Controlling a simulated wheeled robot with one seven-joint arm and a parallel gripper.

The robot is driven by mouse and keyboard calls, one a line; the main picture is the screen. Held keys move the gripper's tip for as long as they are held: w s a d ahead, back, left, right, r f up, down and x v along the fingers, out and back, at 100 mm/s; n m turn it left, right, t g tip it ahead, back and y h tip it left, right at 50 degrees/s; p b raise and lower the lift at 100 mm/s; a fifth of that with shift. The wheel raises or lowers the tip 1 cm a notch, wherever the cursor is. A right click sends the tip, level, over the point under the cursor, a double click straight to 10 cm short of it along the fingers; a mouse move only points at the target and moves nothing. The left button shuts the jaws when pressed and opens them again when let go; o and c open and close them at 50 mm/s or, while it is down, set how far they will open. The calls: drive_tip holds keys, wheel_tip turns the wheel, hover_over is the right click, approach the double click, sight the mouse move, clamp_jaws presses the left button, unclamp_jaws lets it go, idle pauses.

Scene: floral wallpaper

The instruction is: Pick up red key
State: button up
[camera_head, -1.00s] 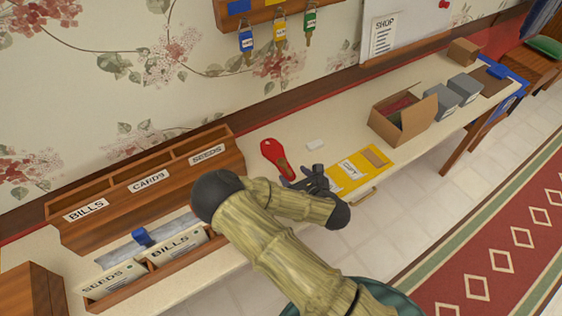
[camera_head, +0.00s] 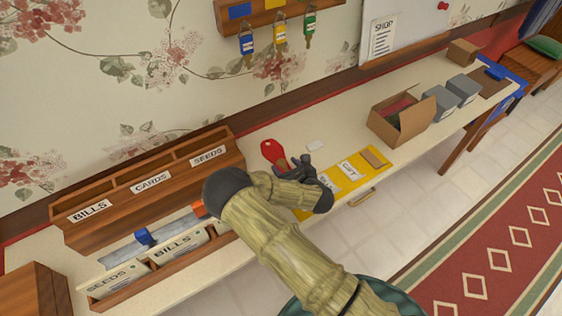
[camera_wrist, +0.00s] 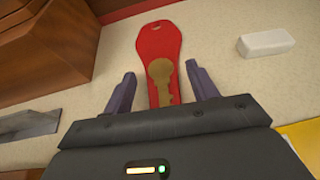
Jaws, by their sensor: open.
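The red key (camera_head: 270,150) lies flat on the cream table beside the wooden letter rack; it is a red tag with a brassy key shape on it. In the wrist view the red key (camera_wrist: 158,47) points away from me, its brassy end between my fingers. My gripper (camera_wrist: 159,88) is open, one finger on each side of the key with gaps between. In the head view my gripper (camera_head: 292,166) is at the key's near end, partly hiding it.
A white block (camera_head: 315,146) lies right of the key. The wooden rack (camera_head: 200,178) stands close on the left. A yellow mat (camera_head: 375,177) with labels lies to the right, before an open cardboard box (camera_head: 405,132). Several keys hang on the wall rack (camera_head: 262,14).

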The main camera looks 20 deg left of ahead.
sight(279, 159)
drive_tip(key=shift+x, duration=1.15)
drive_tip(key=c, duration=1.1)
